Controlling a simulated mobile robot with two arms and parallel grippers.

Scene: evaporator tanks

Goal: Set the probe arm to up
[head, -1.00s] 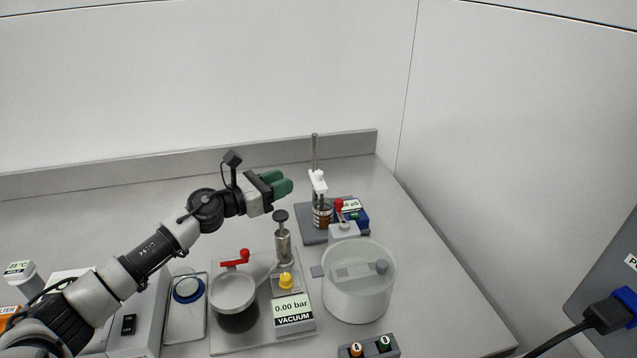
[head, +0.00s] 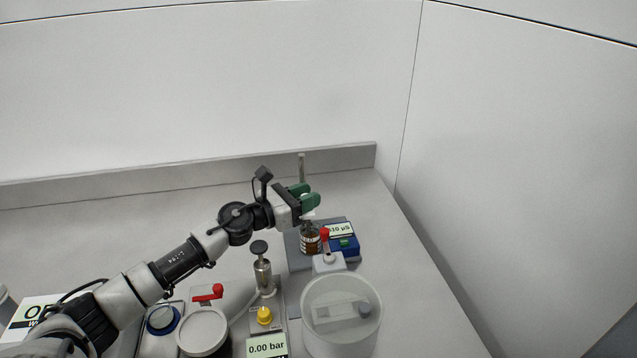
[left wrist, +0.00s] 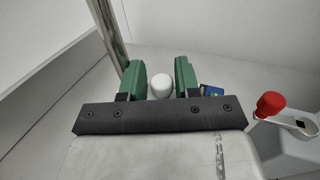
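The probe stand has an upright metal rod (head: 301,167), also at the left of the left wrist view (left wrist: 105,35). My left gripper (head: 306,195) is at this stand and covers most of the white probe arm in the head view. In the left wrist view, the probe arm's rounded white end (left wrist: 162,87) lies between the open green fingers (left wrist: 160,80). Narrow gaps seem to show on both sides, so I see no firm grip. A brown bottle (head: 310,241) stands below the gripper. My right gripper is not in view.
A clear round vessel (head: 341,315) and a metal cylinder with a black knob (head: 263,270) are nearer. The bench at the back left is clear.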

